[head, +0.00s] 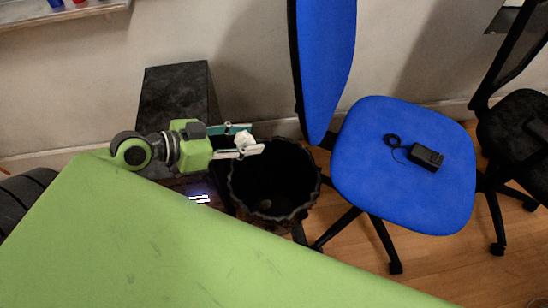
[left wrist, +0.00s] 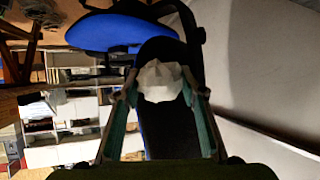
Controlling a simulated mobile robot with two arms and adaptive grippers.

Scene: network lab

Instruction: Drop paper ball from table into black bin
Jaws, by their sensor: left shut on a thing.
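My left gripper (head: 252,140) is shut on a white crumpled paper ball (head: 243,138). In the head view they are at the upper left rim of the black bin (head: 314,178), and the fingers reach toward its opening. In the left wrist view the paper ball (left wrist: 160,81) sits between the two fingertips of the left gripper (left wrist: 160,90). The bin stands on the floor with its wavy rim open upward. A small roundish item lies inside it, too dark to identify. My right gripper is not in view.
A blue office chair (head: 400,195) stands right of the bin, with a black adapter (head: 426,157) and cable on its seat. A black chair (head: 516,125) is farther right. A dark cabinet (head: 175,85) stands behind my left arm. A shelf (head: 60,14) is at upper left.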

